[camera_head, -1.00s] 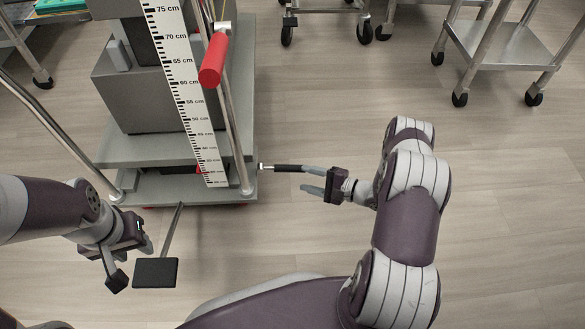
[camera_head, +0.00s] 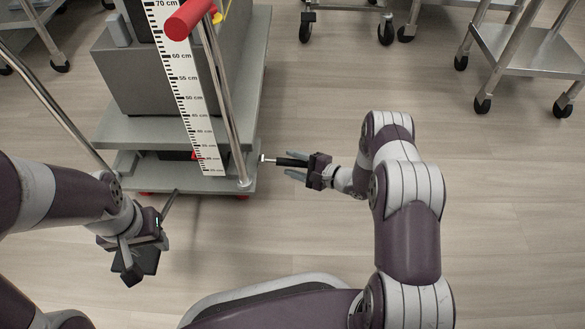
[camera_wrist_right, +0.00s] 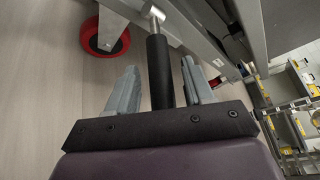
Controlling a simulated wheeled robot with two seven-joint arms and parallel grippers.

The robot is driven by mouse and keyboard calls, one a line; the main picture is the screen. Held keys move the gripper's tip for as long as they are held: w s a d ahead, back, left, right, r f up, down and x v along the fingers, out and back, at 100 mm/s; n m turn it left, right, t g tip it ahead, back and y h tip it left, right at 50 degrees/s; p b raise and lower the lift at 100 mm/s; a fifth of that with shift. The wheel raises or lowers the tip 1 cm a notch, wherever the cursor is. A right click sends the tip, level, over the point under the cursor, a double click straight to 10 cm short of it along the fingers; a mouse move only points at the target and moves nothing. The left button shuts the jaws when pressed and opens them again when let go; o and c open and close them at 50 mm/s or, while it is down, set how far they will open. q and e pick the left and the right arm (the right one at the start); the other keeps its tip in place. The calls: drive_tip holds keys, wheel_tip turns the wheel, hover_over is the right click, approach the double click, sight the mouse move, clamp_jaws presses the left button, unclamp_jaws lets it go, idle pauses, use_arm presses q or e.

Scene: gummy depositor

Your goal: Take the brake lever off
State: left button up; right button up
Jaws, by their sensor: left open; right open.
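The brake lever, a metal rod with a black grip, sticks out sideways from the right side of the depositor's base in the head view (camera_head: 283,161). In the right wrist view, its black grip (camera_wrist_right: 160,70) stands between the two grey fingers of my right gripper (camera_wrist_right: 160,84). This gripper is open around the grip, with a gap visible on both sides; it also shows in the head view (camera_head: 298,167).
The grey depositor base (camera_head: 215,180) stands on red wheels (camera_wrist_right: 103,38). A ruler (camera_head: 185,75), a steel post (camera_head: 222,100) and a red handle (camera_head: 190,18) rise from it. Wheeled steel carts (camera_head: 510,50) stand at the back. The floor at right is clear.

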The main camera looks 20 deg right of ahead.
sight(287, 160)
drive_tip(key=shift+w+a, duration=0.3)
clamp_jaws()
drive_tip(key=shift+r+p, duration=0.2)
drive_tip(key=shift+p, duration=0.15)
drive_tip(key=r+h+p, duration=0.1)
drive_tip(key=p, duration=0.3)
drive_tip(key=r+n+g+h+p, duration=0.1)
drive_tip(key=r+h+p, duration=0.1)
drive_tip(key=p, duration=0.2)
drive_tip(key=r+n+g+h+p, duration=0.1)
drive_tip(key=r+p, duration=0.1)
drive_tip(key=p, duration=0.2)
drive_tip(key=shift+w+a+h, duration=0.1)
drive_tip(key=shift+a+h, duration=0.2)
drive_tip(key=shift+a, duration=0.05)
drive_tip(key=shift+a+r+n+g+h+p, duration=0.3)
drive_tip(key=shift+g+h+p, duration=0.4)
drive_tip(key=shift+p, duration=0.75)
drive_tip(key=shift+w+f, duration=0.1)
unclamp_jaws()
